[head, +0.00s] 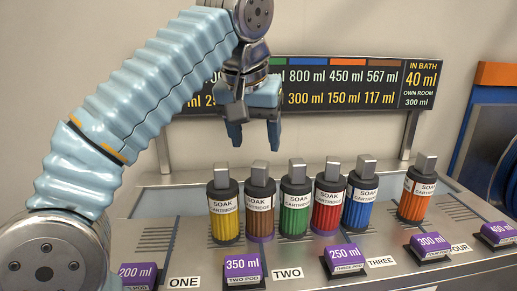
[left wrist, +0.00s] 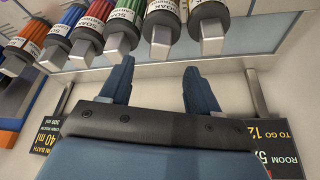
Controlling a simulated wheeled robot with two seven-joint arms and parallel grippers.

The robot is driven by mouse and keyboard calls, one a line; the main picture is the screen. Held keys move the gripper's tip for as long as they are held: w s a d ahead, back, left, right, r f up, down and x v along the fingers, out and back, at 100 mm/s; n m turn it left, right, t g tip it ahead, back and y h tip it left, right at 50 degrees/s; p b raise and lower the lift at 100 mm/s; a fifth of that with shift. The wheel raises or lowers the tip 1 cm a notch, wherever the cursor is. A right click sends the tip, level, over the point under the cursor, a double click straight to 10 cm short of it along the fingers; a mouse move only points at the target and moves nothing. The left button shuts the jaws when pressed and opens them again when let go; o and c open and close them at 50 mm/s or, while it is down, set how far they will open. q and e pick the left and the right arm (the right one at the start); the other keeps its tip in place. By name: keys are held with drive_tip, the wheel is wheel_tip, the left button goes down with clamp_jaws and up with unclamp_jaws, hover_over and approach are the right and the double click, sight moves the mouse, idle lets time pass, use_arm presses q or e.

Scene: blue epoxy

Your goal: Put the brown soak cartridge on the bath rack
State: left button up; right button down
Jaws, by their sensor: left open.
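The brown soak cartridge (head: 261,221) stands upright in a row on the grey metal bench, between a yellow and a green cartridge. It has a dark collar and a square grey handle on top. My left gripper (head: 254,138) is open, pointing down, above and apart from that handle. In the left wrist view my left gripper (left wrist: 159,82) shows its two blue fingers spread, with the brown cartridge's handle (left wrist: 162,42) beyond the gap between them. I cannot tell which part of the bench is the bath rack. My right gripper is not in view.
The yellow cartridge (head: 225,224) and green cartridge (head: 294,220) stand close on either side. Red (head: 327,213), blue (head: 357,215) and orange (head: 413,207) ones stand to the right, with a gap before the orange. Purple pods (head: 243,268) line the front. A sign (head: 345,83) stands behind.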

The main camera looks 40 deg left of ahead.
use_arm(q)
drive_tip(key=shift+v, duration=1.75)
